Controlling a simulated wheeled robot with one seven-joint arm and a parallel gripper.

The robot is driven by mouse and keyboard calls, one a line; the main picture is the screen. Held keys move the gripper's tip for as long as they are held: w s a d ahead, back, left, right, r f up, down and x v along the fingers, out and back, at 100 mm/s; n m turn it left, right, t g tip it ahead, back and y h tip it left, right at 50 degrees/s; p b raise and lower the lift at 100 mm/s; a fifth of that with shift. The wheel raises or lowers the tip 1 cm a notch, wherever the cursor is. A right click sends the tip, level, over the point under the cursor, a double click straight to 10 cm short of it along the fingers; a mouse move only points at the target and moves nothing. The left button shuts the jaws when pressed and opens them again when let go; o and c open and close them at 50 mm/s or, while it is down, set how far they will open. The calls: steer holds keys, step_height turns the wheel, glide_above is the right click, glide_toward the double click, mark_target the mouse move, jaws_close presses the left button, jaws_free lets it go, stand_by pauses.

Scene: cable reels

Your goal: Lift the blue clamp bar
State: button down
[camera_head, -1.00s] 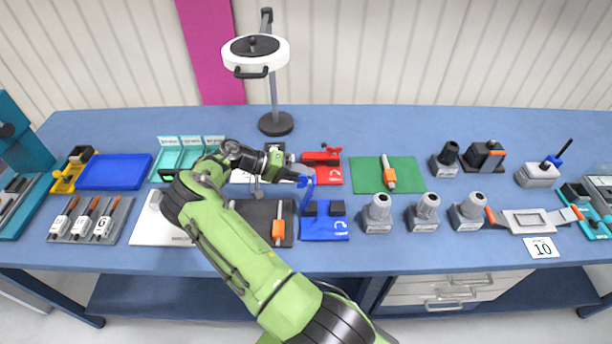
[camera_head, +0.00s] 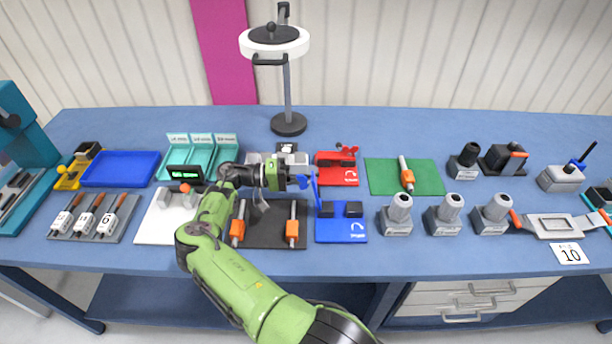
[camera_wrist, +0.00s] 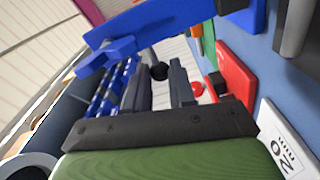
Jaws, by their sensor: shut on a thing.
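The blue clamp bar (camera_head: 316,190) stands nearly upright at the left edge of the blue clamp base (camera_head: 341,237). The base carries two black blocks (camera_head: 353,209). My gripper (camera_head: 302,182) reaches in from the left and is shut on the bar near its upper end. In the wrist view the bar (camera_wrist: 165,22) runs across the top, just beyond the dark fingers of my gripper (camera_wrist: 160,80). Their exact contact with the bar is hard to make out. Whether the bar's lower end touches the base cannot be told.
A red clamp (camera_head: 337,168) stands just behind the blue base. A black mat with orange-handled tools (camera_head: 265,238) lies to its left under my arm, and grey holders (camera_head: 397,215) stand to its right. A lamp (camera_head: 289,123) stands at the back.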

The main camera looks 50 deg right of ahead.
steer(key=shift+s+f, duration=0.1)
steer(key=c, duration=0.9)
jaws_free()
steer(key=shift+c, duration=0.2)
steer(key=b+v, duration=0.1)
steer(key=v, duration=0.6)
steer(key=shift+w+b, duration=0.2)
steer(key=shift+b, duration=0.2)
steer(key=shift+a, duration=0.1)
